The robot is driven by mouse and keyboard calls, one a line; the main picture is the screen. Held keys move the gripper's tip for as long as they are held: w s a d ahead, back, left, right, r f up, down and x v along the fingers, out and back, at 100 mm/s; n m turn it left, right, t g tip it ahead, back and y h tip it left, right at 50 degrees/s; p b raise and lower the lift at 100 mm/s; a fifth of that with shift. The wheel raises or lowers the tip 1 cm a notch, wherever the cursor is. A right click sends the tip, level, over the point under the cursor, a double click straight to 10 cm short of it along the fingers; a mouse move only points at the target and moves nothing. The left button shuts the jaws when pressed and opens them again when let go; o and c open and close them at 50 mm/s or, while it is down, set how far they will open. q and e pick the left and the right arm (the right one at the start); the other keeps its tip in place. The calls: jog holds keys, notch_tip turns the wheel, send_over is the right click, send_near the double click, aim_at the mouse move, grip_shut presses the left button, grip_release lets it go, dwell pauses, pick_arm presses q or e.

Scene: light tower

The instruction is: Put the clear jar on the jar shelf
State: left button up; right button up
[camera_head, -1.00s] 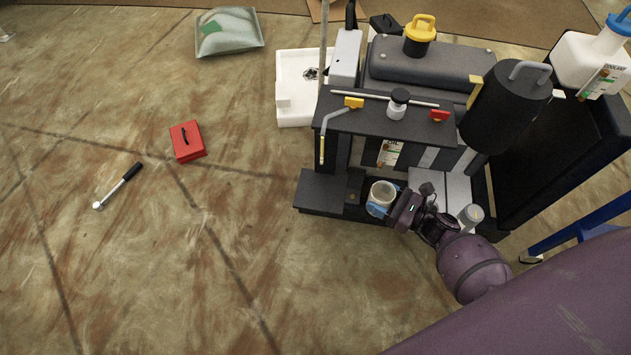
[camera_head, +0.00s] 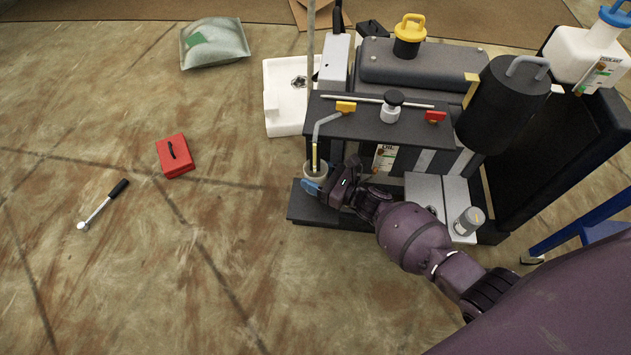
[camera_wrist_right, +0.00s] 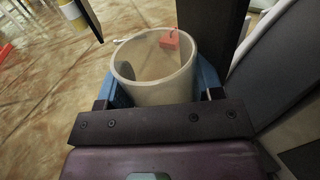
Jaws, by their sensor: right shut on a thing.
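The clear jar (camera_head: 317,175), open at the top, is upright in my right gripper (camera_head: 314,187). In the right wrist view the jar (camera_wrist_right: 155,75) sits between the two blue fingers, which are shut on it. The jar is at the machine's front left, above or on the dark ledge (camera_head: 302,208), which seems to be the jar shelf; contact is hidden. The grey bent tube (camera_head: 317,135) with its yellow end reaches down at the jar's mouth; I cannot tell if it is inside. My left gripper is not in view.
The machine's dark top (camera_head: 365,118) carries a yellow and a red lever. A small grey-lidded container (camera_head: 468,222) stands right of my forearm. A red box (camera_head: 174,156) and a ratchet (camera_head: 103,204) lie on the open floor at left.

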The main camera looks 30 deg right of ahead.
notch_tip(320, 180, down, 4)
jog(key=shift+s+r+b, duration=0.15)
jog(key=shift+r+b, duration=0.05)
jog(key=shift+b, duration=0.6)
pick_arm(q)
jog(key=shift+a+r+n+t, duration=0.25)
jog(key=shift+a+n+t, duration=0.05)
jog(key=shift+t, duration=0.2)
pick_arm(e)
jog(key=shift+r, duration=0.15)
jog(key=o, duration=0.9)
